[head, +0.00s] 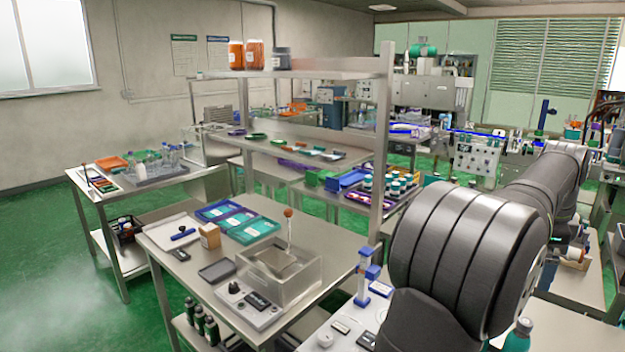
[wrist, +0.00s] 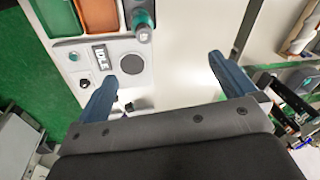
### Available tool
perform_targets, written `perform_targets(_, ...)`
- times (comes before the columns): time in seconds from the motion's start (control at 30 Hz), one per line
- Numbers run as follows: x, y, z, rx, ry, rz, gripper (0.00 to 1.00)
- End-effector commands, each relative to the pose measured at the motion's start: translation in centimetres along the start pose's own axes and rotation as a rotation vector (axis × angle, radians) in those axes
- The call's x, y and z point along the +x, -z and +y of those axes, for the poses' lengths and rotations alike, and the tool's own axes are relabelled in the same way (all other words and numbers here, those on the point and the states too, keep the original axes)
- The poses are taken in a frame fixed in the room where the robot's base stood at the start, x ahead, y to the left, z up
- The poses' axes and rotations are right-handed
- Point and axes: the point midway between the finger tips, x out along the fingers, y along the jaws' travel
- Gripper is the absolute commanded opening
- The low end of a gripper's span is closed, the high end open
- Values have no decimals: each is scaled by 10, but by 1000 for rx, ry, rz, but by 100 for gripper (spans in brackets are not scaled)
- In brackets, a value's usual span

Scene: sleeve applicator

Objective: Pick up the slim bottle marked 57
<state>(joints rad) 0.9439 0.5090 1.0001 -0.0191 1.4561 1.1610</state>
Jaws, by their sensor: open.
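My gripper (wrist: 162,68) shows in the wrist view with its two blue-grey fingers spread wide and nothing between them. Beyond the fingers is a pale flat surface. A small bottle with a teal part (wrist: 141,22) stands at the top of the wrist view, left of the space between the fingers and apart from them. In the head view a teal-capped bottle (head: 519,337) is partly cut off at the bottom right edge. I cannot read 57 on any bottle, so I cannot tell which one is marked. My gripper is hidden in the head view.
A panel with an IDLE display (wrist: 101,54) and a round grey disc (wrist: 132,64) lies by the left finger. Green and orange trays (wrist: 98,14) are above it. A steel bench (head: 330,236) with a clear tank (head: 305,275) stands left of my arm.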

Motion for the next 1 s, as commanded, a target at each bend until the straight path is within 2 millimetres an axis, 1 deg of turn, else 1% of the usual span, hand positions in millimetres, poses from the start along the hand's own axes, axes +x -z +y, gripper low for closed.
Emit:
perform_targets(0.4, 0, 0, 0, -1, 1, 1, 100)
perform_targets(0.43, 0, 0, 0, -1, 1, 1, 98)
perform_targets(0.57, 0, 0, 0, -1, 1, 1, 72)
perform_targets(0.87, 1, -2, 0, -16, -2, -2, 72)
perform_targets(0.97, 5, -13, -2, -106, -22, -17, 72)
perform_targets(1.0, 7, -20, -2, -164, -35, -29, 72)
